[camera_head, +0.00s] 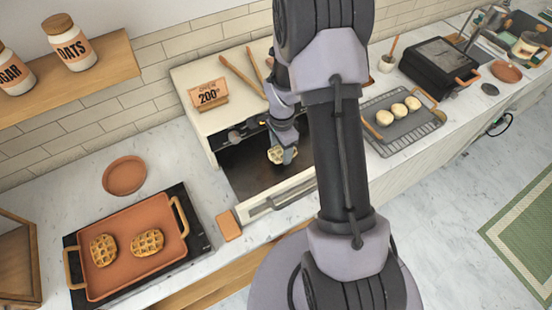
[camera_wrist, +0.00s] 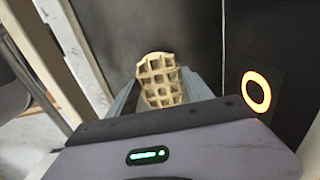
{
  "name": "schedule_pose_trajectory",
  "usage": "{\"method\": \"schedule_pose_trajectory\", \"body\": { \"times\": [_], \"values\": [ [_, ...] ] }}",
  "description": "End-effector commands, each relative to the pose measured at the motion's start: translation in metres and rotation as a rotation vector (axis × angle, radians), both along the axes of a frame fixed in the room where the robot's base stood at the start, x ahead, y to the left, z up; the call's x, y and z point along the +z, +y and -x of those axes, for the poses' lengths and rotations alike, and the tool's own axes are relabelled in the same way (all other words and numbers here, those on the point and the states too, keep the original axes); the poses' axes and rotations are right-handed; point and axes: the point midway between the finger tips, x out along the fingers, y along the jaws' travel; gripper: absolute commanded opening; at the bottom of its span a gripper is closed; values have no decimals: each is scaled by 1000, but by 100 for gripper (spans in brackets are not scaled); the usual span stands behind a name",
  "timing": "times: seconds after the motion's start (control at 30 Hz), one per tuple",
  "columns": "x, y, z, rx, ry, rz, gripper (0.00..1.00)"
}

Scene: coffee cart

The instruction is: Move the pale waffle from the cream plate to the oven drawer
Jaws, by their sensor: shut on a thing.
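A pale waffle (camera_head: 277,156) is in my gripper (camera_head: 287,156), above the floor of the oven drawer (camera_head: 240,172). In the wrist view the waffle (camera_wrist: 162,80) stands up between the two fingers of my gripper (camera_wrist: 160,95). The fingers are shut on it. The drawer is pulled out, with a dark inside and a light front with a handle. I cannot tell whether the waffle touches the drawer floor. I cannot make out a cream plate; my arm hides part of the counter.
A terracotta tray (camera_head: 163,270) with two browner waffles (camera_head: 147,243) sits at the left. A sign reading 200 (camera_head: 208,94) stands on the oven top. A grey rack tray (camera_head: 410,135) with pale round pieces is at the right. A round terracotta dish (camera_head: 124,175) lies behind the left tray.

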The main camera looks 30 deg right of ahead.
Motion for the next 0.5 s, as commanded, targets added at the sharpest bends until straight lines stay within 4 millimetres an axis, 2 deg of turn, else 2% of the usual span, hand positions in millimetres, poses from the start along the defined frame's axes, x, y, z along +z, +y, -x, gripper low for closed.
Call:
{"method": "schedule_pose_trajectory", "body": {
  "times": [0.2, 0.5],
  "values": [
    [-37, 1, 0, 1, 1, -1, 19],
    [-41, 1, 0, 1, -1, 0, 19]
  ]
}}
